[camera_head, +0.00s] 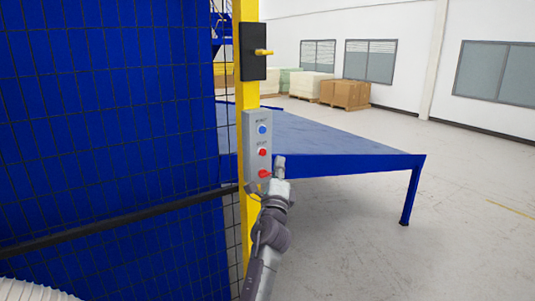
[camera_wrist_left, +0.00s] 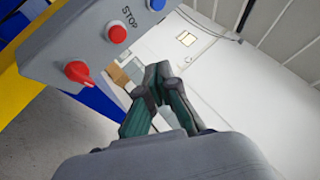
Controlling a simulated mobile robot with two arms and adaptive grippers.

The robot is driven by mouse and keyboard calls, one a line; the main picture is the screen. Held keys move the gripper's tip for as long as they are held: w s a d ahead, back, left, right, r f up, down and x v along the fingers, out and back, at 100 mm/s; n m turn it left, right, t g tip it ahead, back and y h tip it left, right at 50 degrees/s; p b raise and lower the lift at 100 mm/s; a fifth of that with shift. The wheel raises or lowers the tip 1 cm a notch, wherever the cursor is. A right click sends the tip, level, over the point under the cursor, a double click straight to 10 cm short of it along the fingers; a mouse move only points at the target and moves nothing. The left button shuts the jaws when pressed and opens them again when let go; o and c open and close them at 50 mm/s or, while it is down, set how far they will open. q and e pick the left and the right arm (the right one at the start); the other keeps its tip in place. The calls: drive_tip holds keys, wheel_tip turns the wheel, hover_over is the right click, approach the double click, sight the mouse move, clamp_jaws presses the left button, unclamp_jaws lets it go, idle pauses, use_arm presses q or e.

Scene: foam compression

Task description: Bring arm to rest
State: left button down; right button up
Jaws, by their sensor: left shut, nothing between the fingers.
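My left gripper (camera_head: 280,163) is in front of the grey control box (camera_head: 250,150) on the yellow post, near its lower right side. In the left wrist view the gripper (camera_wrist_left: 158,72) has its fingertips together with nothing between them. The box carries a blue button (camera_head: 263,129), a red button (camera_head: 263,152) and a red knob (camera_head: 264,173) below. In the left wrist view the red STOP button (camera_wrist_left: 117,34) and the red knob (camera_wrist_left: 78,71) lie left of the fingers, apart from them. My right gripper is not in view.
The yellow post (camera_head: 246,220) stands beside a blue mesh fence (camera_head: 110,110). A black switch box (camera_head: 252,52) is higher on the post. A blue table (camera_head: 330,142) is behind the box. Open floor (camera_head: 450,235) lies to the right. Boxes (camera_head: 345,94) stand far back.

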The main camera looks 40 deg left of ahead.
use_arm(q)
drive_tip(key=shift+f, duration=0.1)
drive_tip(key=s+d+f+n+g+h+b, duration=0.1)
drive_tip(key=d+f+g+h, duration=0.15)
drive_tip(key=f, duration=1.05)
drive_tip(key=s+d+f+n+g+h, duration=0.1)
drive_tip(key=d+f+g+h, duration=0.15)
drive_tip(key=f, duration=1.15)
drive_tip(key=s+d+f+n+g+h+b, duration=0.15)
drive_tip(key=d+f, duration=0.25)
drive_tip(key=f, duration=0.9)
drive_tip(key=s+d+f+n+g+h, duration=0.1)
drive_tip(key=s+d+f+n+g, duration=0.1)
drive_tip(key=s+f, duration=0.7)
drive_tip(key=s+d+f+n+g+h, duration=0.15)
drive_tip(key=s+f, duration=0.35)
drive_tip(key=f, duration=0.8)
drive_tip(key=s+d+f+n+g, duration=0.1)
drive_tip(key=s+f, duration=0.5)
drive_tip(key=s, duration=0.8)
drive_tip(key=s+d+f+n+g+h+b, duration=0.1)
drive_tip(key=s+f+n+g, duration=0.2)
drive_tip(key=s, duration=1.1)
drive_tip(key=s+d+f+n+g, duration=0.2)
drive_tip(key=s+f+g, duration=0.3)
drive_tip(key=s+f, duration=0.5)
drive_tip(key=s, duration=0.4)
drive_tip(key=shift+s+f+n+h, duration=0.2)
drive_tip(key=shift+f+n+h, duration=0.05)
drive_tip(key=shift+n+h, duration=0.15)
